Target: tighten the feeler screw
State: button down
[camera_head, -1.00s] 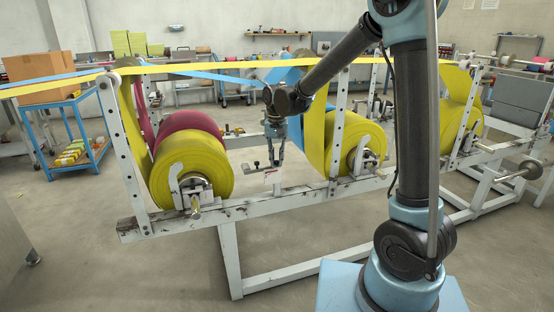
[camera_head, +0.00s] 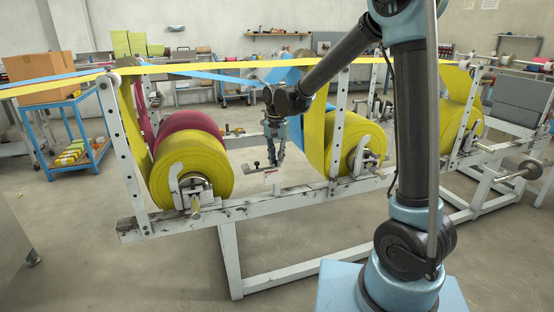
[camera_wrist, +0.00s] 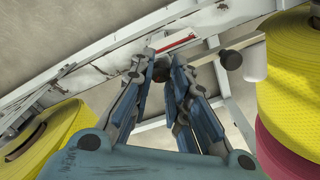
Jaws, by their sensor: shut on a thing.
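My gripper (camera_head: 274,160) points down between two yellow rolls at the white frame. It is over the feeler bracket (camera_head: 277,184), a small white upright on the frame's beam. In the wrist view my gripper (camera_wrist: 162,68) has its two fingers on either side of a small dark screw head (camera_wrist: 159,74), shut on it. The fingers hide most of the screw. A bar with a dark round end (camera_wrist: 231,60) lies just right of the fingertips; it also shows in the head view (camera_head: 256,168). The screw's thread and seating are hidden.
A yellow roll (camera_head: 190,165) with a maroon roll (camera_head: 188,122) behind it stands left of my gripper. Another yellow roll (camera_head: 357,140) stands close on the right. Yellow and blue webs (camera_head: 215,76) run above. The white beam (camera_head: 245,208) passes below.

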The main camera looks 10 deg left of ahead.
jog(key=c, duration=1.5)
grip_release()
jog(key=shift+w, duration=0.25)
jog(key=shift+s, duration=0.1)
notch_tip(320, 180, up, 12)
jog(key=shift+f, duration=0.1)
